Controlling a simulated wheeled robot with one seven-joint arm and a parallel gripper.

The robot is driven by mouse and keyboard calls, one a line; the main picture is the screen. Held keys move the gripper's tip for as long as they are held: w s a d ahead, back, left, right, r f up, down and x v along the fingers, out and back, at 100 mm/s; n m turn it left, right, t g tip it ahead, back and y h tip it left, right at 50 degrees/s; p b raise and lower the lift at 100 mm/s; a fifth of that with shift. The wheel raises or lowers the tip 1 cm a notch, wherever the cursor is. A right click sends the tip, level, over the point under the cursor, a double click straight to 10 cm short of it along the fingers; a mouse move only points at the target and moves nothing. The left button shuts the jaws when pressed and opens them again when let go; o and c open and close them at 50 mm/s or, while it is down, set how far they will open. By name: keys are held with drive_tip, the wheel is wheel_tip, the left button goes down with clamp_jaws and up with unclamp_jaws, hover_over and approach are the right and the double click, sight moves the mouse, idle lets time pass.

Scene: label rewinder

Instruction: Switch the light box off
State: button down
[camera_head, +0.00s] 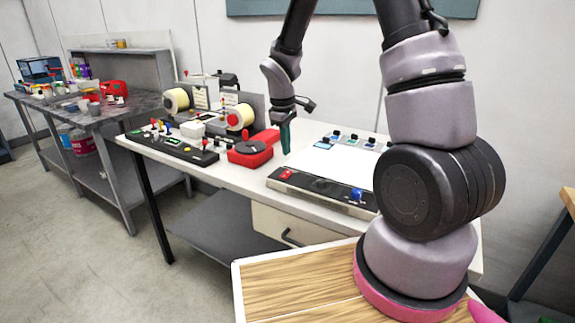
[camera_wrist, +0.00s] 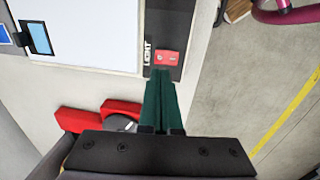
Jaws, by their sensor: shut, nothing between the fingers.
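The light box has a white top panel (camera_head: 325,165) and a dark front strip with a red switch (camera_head: 287,174) at its left end and a blue knob (camera_head: 356,194) toward its right. In the wrist view the red switch (camera_wrist: 166,58) sits beside the word LIGHT. My gripper (camera_head: 285,151) has dark green fingers, shut and empty, above the table near the switch end. In the wrist view the fingertips (camera_wrist: 160,76) appear just short of the switch; contact cannot be told. The panel looks white, but whether it is lit is unclear.
A red-based device (camera_head: 250,152) stands left of the light box and also shows below it in the wrist view (camera_wrist: 95,116). A rewinder with yellow rolls (camera_head: 240,117) and a black control panel (camera_head: 172,145) are further left. Small blue-topped items line the box's back.

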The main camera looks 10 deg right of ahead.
sight(288, 173)
drive_tip(key=f, duration=0.6)
drive_tip(key=shift+w+d+f, duration=0.25)
drive_tip(key=shift+f, duration=0.1)
drive_tip(key=shift+d+f, duration=0.1)
drive_tip(key=shift+f, duration=0.15)
drive_tip(key=shift+s, duration=0.1)
drive_tip(key=shift+s+a+r, duration=0.1)
drive_tip(key=shift+s+a, duration=0.4)
drive_tip(key=shift+a, duration=0.1)
